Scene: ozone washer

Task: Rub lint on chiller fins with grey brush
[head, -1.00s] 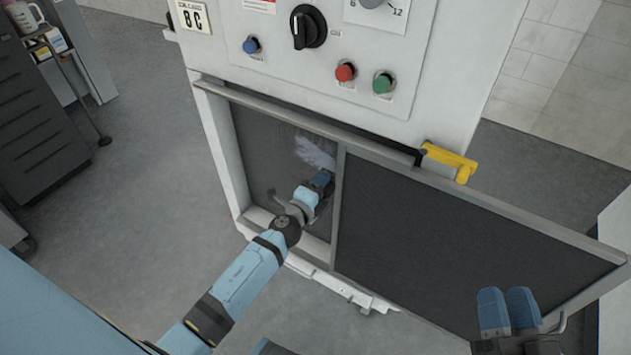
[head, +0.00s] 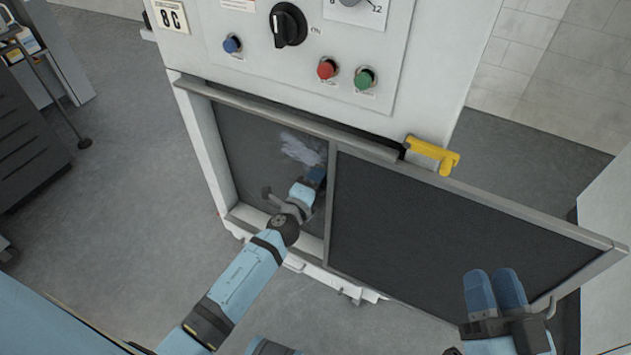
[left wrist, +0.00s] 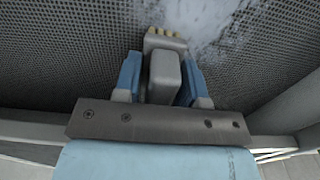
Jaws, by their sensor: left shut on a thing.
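The chiller fins (head: 240,150) are a dark mesh-like panel behind the left opening of the machine. A whitish patch of lint (head: 302,150) lies on them; it also shows in the left wrist view (left wrist: 205,25). My left gripper (head: 314,184) reaches into the opening just below the lint. In the left wrist view my left gripper (left wrist: 160,80) is shut on the grey brush (left wrist: 165,72), whose pale bristles point at the fins beside the lint's left edge. I cannot tell whether the bristles touch. My right gripper (head: 496,290) is at the lower right, its blue fingers close together with nothing visible between them.
The white control face (head: 320,40) with knob and buttons is above.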

